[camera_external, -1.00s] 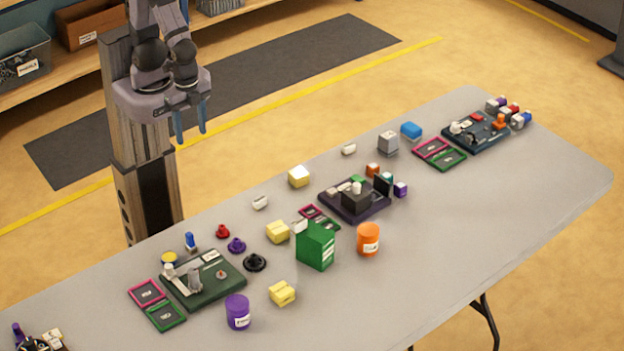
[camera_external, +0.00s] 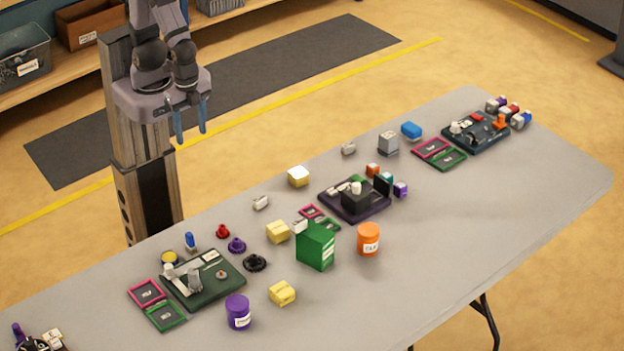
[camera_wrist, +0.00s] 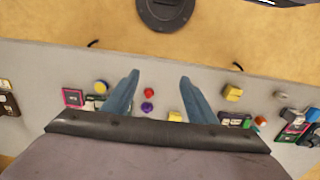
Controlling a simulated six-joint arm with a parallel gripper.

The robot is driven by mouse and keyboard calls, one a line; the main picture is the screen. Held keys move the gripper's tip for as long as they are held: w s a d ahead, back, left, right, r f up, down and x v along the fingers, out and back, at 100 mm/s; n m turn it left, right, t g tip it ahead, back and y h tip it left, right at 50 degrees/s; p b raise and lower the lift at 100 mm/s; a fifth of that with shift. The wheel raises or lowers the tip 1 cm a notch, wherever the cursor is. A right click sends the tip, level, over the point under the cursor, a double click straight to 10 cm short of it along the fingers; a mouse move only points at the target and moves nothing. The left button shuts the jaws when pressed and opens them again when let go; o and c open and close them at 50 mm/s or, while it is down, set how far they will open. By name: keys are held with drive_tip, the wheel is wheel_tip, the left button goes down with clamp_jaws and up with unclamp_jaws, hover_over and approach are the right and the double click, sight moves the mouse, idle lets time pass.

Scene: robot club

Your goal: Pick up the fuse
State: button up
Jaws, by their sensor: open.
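My gripper (camera_external: 190,128) hangs high above and behind the table's back edge, with its two blue fingers pointing down, apart and empty. In the wrist view my gripper (camera_wrist: 160,78) is open, with a red knob (camera_wrist: 149,92) and a purple knob (camera_wrist: 147,107) seen far off between the fingers. I cannot tell for sure which piece is the fuse. Small pale blocks lie loose on the table: one near the middle (camera_external: 261,202), one farther back (camera_external: 348,149) and one by the green box (camera_external: 299,226). A small blue upright piece (camera_external: 190,240) stands behind the left board.
The grey table (camera_external: 470,240) carries a left board (camera_external: 225,285), a middle board (camera_external: 335,207) and a right board (camera_external: 485,143). A green box (camera_external: 316,246), an orange canister (camera_external: 368,239) and a purple canister (camera_external: 238,311) stand upright. The front right of the table is clear.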

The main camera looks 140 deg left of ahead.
drive_tip(key=shift+o, duration=0.5)
drive_tip(key=t+b, duration=1.6)
drive_tip(key=b, duration=0.5)
approach(299, 222)
wheel_tip(299, 222, down, 2)
drive_tip(key=w, duration=0.2)
drive_tip(key=shift+w+r+t+b, duration=0.2)
drive_tip(key=shift+r+t+b, duration=0.1)
drive_tip(key=shift+t, duration=0.4)
drive_tip(key=shift+w+f+p, duration=0.2)
drive_tip(key=shift+w+p, duration=1.05)
drive_tip(key=shift+w, duration=2.4)
